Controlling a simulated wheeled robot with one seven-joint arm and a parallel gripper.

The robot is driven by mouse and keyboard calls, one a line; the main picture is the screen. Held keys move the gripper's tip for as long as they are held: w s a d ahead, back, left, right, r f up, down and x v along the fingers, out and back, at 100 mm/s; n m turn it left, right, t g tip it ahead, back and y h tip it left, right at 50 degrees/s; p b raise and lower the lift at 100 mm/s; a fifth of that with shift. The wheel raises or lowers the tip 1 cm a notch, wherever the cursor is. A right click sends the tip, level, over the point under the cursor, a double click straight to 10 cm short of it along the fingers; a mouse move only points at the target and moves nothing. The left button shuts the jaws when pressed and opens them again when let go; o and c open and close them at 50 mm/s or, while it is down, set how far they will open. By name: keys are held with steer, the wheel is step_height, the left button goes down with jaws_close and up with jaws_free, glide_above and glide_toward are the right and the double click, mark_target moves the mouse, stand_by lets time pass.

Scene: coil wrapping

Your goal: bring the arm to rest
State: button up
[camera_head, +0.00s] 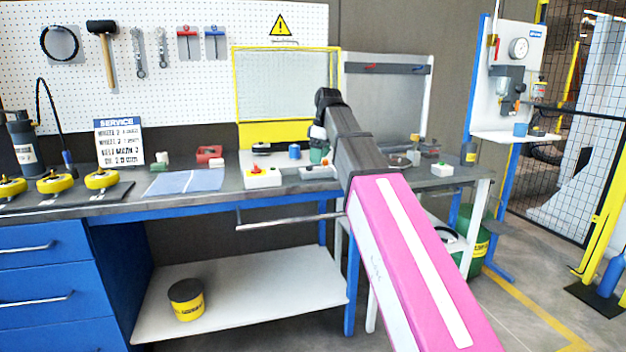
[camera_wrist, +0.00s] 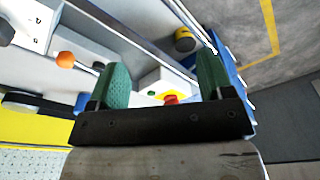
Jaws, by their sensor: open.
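My arm (camera_head: 410,265), with its pink forearm and dark wrist, reaches over the workbench in the head view. My gripper (camera_wrist: 163,78) shows in the wrist view as two green fingers spread apart on a dark bar. No object is held between them. Beyond the gap, apart from the fingers, lies a white box with red and yellow parts (camera_wrist: 165,88). In the head view the wrist hangs over the back of the bench, and the fingers are mostly hidden there; a green patch below it may be a fingertip.
The workbench (camera_head: 215,200) carries a control box with a red button (camera_head: 262,177), a blue-grey sheet (camera_head: 186,181), yellow-topped pieces (camera_head: 55,183) and small parts near my wrist. A mesh-front yellow frame (camera_head: 285,90) stands behind. A bucket (camera_head: 186,299) sits on the lower shelf.

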steer(key=s+d+f+m, duration=0.1)
steer(key=d+f+m, duration=0.3)
steer(key=f, duration=1)
steer(key=s+d+f+m, duration=0.3)
steer(key=s+d+f, duration=0.1)
steer(key=f, duration=0.7)
steer(key=s+d+f+m+h, duration=0.1)
steer(key=s+d+f+m, duration=0.2)
steer(key=s+f, duration=0.4)
steer(key=s+d+f+m, duration=0.4)
steer(key=s+d+f, duration=0.1)
steer(key=f, duration=1)
steer(key=shift+s+d+h, duration=0.3)
steer(key=shift+s+d, duration=0.1)
steer(key=shift+s, duration=0.35)
